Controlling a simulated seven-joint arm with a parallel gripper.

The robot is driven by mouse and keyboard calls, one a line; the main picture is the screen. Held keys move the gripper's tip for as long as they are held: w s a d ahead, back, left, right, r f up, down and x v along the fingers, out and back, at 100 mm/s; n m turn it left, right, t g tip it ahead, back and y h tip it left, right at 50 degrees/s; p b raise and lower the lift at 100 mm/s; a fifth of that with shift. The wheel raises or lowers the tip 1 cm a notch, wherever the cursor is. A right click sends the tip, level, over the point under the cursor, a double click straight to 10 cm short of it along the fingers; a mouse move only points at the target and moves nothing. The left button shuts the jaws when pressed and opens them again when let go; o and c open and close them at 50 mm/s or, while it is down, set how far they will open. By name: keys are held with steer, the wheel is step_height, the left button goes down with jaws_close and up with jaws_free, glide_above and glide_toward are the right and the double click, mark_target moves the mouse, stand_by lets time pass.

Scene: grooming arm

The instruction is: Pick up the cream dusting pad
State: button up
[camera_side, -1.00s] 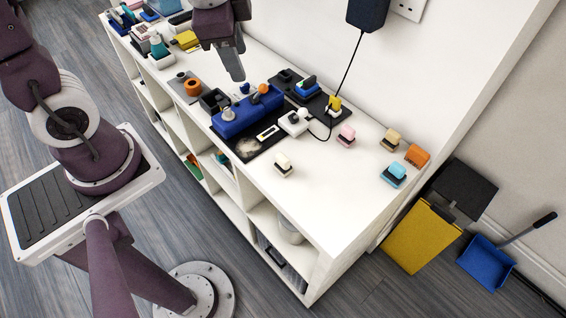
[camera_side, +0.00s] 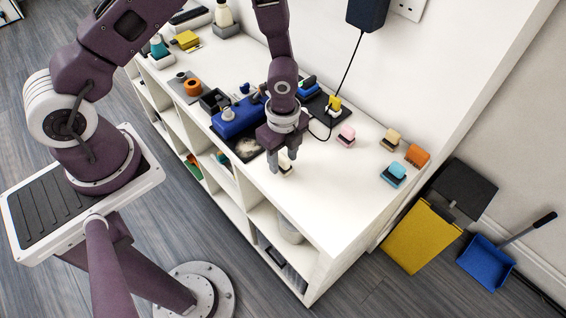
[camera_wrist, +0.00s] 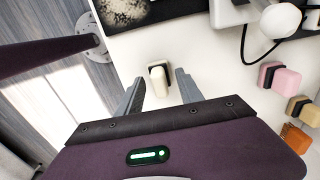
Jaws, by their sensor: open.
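The cream dusting pad (camera_side: 286,170) stands on the white top of the shelf unit, near its front edge. In the wrist view my open gripper (camera_wrist: 158,86) has bare counter on both sides of the pad, and nothing is held.
A blue holder (camera_side: 236,121) on a dark mat lies behind left. The counter in front right is clear.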

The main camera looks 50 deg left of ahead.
mark_target(283, 157)
jaws_close()
step_height(283, 157, up, 10)
steer(key=shift+r, duration=0.1)
stand_by(0.5)
